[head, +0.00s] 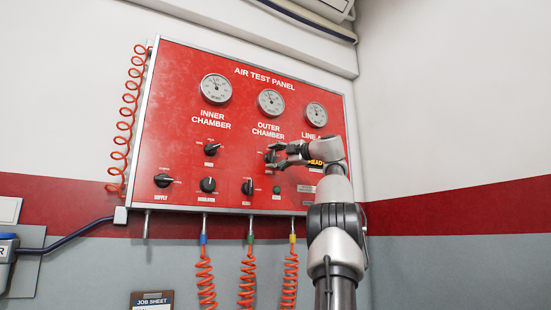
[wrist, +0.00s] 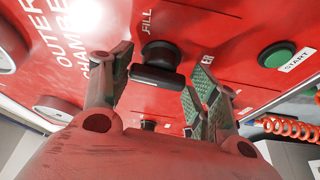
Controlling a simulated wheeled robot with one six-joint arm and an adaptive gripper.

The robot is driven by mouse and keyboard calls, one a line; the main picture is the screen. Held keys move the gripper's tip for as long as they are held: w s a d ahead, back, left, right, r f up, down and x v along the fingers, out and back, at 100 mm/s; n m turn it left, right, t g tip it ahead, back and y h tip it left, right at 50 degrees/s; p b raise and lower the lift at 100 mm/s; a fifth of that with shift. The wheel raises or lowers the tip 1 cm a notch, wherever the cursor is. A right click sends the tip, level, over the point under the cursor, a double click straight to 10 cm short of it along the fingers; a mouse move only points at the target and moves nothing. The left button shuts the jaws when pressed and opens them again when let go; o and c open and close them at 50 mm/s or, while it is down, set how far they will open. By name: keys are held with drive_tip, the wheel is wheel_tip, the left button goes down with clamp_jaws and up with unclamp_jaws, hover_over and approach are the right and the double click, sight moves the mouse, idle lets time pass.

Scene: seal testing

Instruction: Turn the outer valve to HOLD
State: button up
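The outer chamber valve is a black knob (head: 268,156) with a bar handle, under the outer chamber gauge on the red air test panel (head: 180,110). My gripper (head: 273,157) is at this knob, partly hiding it in the head view. In the wrist view the knob (wrist: 156,66) lies between the two spread fingers of my gripper (wrist: 160,80), its bar running across the gap. The fingers are open, one on each side; I cannot tell whether either touches. A FILL label (wrist: 147,22) shows beside the knob; no HOLD label is readable.
The inner chamber knob (head: 211,149) is to the left. A green START button (wrist: 277,55) is close to my gripper. Orange coiled hoses (head: 205,275) hang below the panel.

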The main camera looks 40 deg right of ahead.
drive_tip(key=shift+o, duration=0.8)
drive_tip(key=shift+s+r, duration=0.1)
drive_tip(key=shift+s, duration=0.05)
drive_tip(key=s+d, duration=0.2)
drive_tip(key=s, duration=0.9)
drive_tip(key=shift+s+f, duration=0.3)
drive_tip(key=shift+f, duration=0.05)
